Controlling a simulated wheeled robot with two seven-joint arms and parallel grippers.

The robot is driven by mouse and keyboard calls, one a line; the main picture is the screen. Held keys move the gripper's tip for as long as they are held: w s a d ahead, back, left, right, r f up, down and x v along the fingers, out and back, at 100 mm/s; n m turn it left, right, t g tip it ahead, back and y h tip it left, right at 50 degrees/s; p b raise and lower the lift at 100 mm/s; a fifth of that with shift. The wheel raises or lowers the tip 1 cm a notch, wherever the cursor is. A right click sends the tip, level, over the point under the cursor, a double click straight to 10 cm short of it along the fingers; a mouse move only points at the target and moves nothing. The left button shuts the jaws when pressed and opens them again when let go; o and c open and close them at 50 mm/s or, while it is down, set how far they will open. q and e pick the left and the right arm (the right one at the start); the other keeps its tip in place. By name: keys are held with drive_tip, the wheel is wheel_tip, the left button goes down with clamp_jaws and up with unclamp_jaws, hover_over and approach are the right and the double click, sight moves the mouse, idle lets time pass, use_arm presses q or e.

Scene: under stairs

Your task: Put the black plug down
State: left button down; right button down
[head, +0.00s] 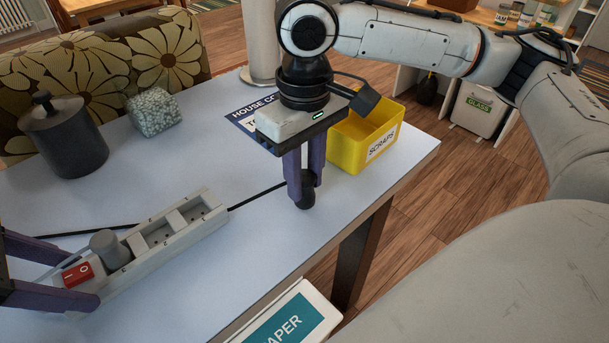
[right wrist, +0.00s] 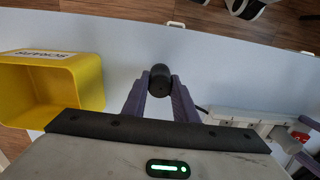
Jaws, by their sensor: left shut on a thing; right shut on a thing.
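The black plug (head: 305,198) is between the purple fingers of my right gripper (head: 303,190), which is shut on it, low over the tabletop. It also shows in the right wrist view (right wrist: 160,80). I cannot tell whether it touches the table. A black cable (head: 262,195) runs behind it toward the power strip (head: 180,240). The strip lies on the table at the left, with a grey plug (head: 106,246) in one socket, empty sockets beyond it and a red switch (head: 78,273) at the near end. My left gripper (head: 80,280) is shut on the strip's switch end.
A yellow SCRAPS bin (head: 345,148) stands close behind my right gripper, near the table's (head: 230,265) right edge. A dark lidded pot (head: 68,140) and a speckled cube (head: 154,111) stand at the back left.

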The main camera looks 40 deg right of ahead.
sight(305, 175)
use_arm(q)
drive_tip(key=shift+r, duration=0.1)
use_arm(e)
drive_tip(key=shift+f, duration=0.2)
drive_tip(key=c, duration=1.4)
unclamp_jaws()
drive_tip(key=shift+c, duration=0.2)
wheel_tip(305, 175, up, 12)
drive_tip(key=shift+r, duration=0.15)
use_arm(q)
drive_tip(key=c, duration=0.6)
unclamp_jaws()
drive_tip(key=shift+c, duration=0.2)
